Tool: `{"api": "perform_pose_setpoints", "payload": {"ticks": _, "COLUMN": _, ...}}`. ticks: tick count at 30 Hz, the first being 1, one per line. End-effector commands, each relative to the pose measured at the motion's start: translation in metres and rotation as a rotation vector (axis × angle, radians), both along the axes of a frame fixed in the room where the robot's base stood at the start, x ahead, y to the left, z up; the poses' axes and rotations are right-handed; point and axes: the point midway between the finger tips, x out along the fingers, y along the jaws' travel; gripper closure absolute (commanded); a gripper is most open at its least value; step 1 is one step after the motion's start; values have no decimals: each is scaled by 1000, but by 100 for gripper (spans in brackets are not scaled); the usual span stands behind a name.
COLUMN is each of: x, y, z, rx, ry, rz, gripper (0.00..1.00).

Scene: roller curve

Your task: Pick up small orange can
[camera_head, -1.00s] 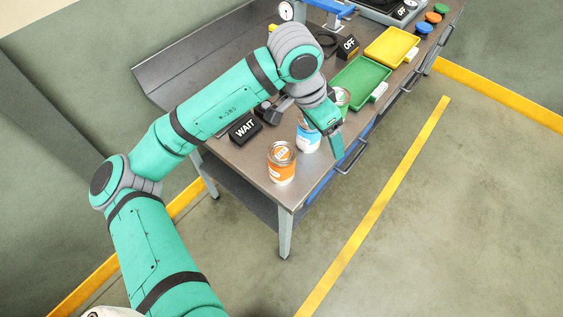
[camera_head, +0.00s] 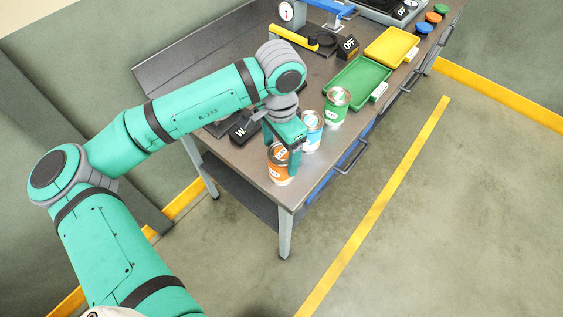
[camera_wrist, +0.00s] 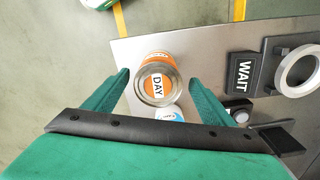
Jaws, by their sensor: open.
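The small orange can (camera_head: 279,176) stands upright near the front left corner of the workbench, partly hidden by my gripper.
A blue and white can (camera_head: 312,132) stands close behind the orange one, and a green can (camera_head: 336,106) is farther along. A WAIT sign (camera_wrist: 242,74) is nearby. Green (camera_head: 386,73) and yellow (camera_head: 414,43) trays lie farther back.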

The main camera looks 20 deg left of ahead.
Motion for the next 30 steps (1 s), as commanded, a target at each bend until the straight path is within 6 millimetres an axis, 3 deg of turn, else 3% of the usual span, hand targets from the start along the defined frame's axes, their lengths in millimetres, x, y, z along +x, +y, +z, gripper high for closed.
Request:
{"api": "perform_pose_setpoints", "payload": {"ticks": 9, "x": 0, "y": -3, "z": -41, "rx": -1, "ry": 1, "rz": -1, "gripper": 23}}
{"api": "perform_pose_setpoints", "payload": {"ticks": 18, "x": 0, "y": -3, "z": -46, "rx": -1, "ry": 0, "rz": -1, "gripper": 23}}
{"api": "perform_pose_setpoints", "payload": {"ticks": 19, "x": 0, "y": -3, "z": -46, "rx": -1, "ry": 0, "rz": -1, "gripper": 25}}
{"api": "perform_pose_setpoints", "payload": {"ticks": 25, "x": 0, "y": -3, "z": -46, "rx": -1, "ry": 0, "rz": -1, "gripper": 71}}
{"api": "perform_pose_setpoints", "payload": {"ticks": 30, "x": 0, "y": -3, "z": -46, "rx": -1, "ry": 0, "rz": -1, "gripper": 71}}
